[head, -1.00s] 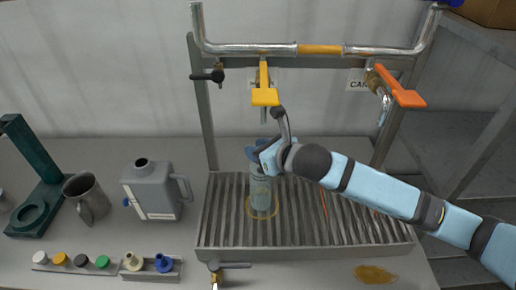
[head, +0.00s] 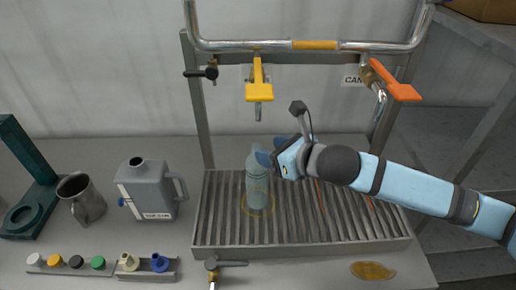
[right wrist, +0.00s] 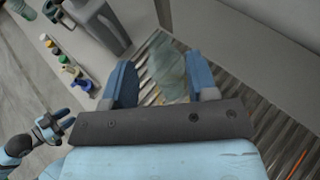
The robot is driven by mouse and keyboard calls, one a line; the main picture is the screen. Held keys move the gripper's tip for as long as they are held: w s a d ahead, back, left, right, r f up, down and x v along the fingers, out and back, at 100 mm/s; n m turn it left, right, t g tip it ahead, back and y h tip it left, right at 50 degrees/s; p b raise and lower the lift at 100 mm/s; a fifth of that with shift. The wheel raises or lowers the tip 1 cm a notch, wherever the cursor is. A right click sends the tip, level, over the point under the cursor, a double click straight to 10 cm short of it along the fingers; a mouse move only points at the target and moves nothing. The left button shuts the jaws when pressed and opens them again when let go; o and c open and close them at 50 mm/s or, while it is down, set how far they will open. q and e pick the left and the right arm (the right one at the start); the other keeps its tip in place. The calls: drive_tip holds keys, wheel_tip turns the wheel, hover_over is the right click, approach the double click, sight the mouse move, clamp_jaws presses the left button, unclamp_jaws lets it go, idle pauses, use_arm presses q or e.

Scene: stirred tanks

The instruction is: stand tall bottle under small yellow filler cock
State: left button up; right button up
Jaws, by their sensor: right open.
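The tall bottle (head: 257,188), pale blue-grey and translucent, stands upright on the slatted drip tray (head: 225,236), at a yellow ring mark (head: 259,211). The small yellow filler cock (head: 258,82) hangs above it, its spout clear of the bottle's top. My right gripper (head: 265,158) is open at the bottle's upper right side, with the fingers partly overlapping it in the head view. In the right wrist view the bottle (right wrist: 168,72) shows between the two spread blue fingers, with a gap on each side. My left gripper (right wrist: 52,128) appears small at the left of that view; its jaws are unclear.
An orange-handled cock (head: 395,82) hangs to the right and a black-handled valve (head: 207,73) to the left. A grey can (head: 150,190), a metal jug (head: 80,198), a green stand (head: 38,180) and several coloured caps (head: 75,262) stand left of the tray.

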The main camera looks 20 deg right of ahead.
drive_tip(key=shift+v, duration=2.7)
